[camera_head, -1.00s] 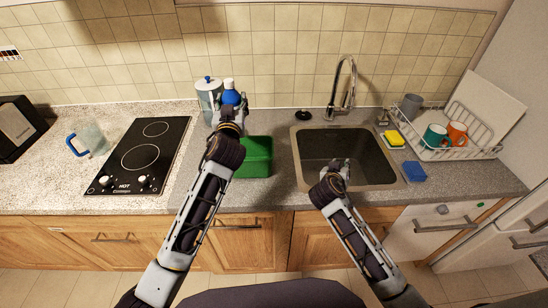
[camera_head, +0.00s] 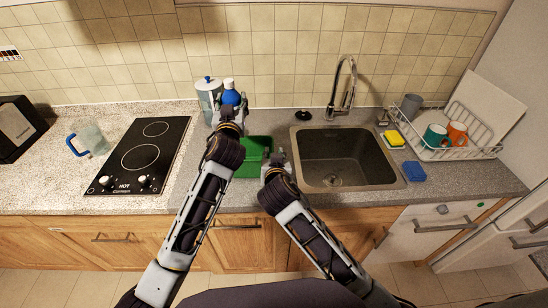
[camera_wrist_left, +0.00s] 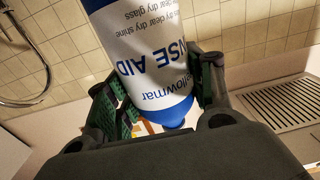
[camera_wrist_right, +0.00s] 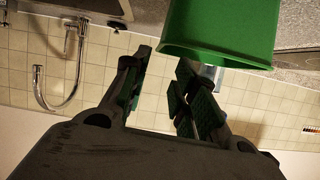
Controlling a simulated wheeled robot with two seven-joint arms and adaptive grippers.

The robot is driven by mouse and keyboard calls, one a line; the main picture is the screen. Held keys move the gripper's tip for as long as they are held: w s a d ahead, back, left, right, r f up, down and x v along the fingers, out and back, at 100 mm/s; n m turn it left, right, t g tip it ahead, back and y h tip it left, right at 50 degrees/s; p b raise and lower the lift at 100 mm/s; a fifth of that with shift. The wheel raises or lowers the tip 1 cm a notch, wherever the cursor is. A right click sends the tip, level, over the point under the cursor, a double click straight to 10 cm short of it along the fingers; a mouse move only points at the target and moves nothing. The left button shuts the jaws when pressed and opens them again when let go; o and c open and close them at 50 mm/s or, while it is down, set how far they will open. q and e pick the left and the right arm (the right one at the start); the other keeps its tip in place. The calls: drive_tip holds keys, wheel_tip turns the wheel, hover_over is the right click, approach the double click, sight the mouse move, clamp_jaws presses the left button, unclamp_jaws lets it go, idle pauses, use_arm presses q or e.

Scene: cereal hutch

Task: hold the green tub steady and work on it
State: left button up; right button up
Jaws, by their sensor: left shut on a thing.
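The green tub (camera_head: 255,152) stands on the counter between the hob and the sink, partly hidden by my arms. In the right wrist view its green wall and rim (camera_wrist_right: 220,35) fill the upper right. My right gripper (camera_head: 276,160) is at the tub's right side; in the right wrist view its fingers (camera_wrist_right: 160,90) are apart with nothing clearly between them. I cannot tell whether it touches the tub.
The black hob (camera_head: 145,157) is left. The sink (camera_head: 340,150) with its tap (camera_head: 347,80) is right, then a yellow sponge (camera_head: 394,138), blue sponge (camera_head: 414,171) and dish rack (camera_head: 460,152).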

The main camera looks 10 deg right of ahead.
drive_tip(key=shift+w, duration=0.1)
idle(0.3)
drive_tip(key=shift+x, duration=5.9)
drive_tip(key=shift+f, duration=0.1)
drive_tip(key=shift+c, duration=0.3)
clamp_jaws()
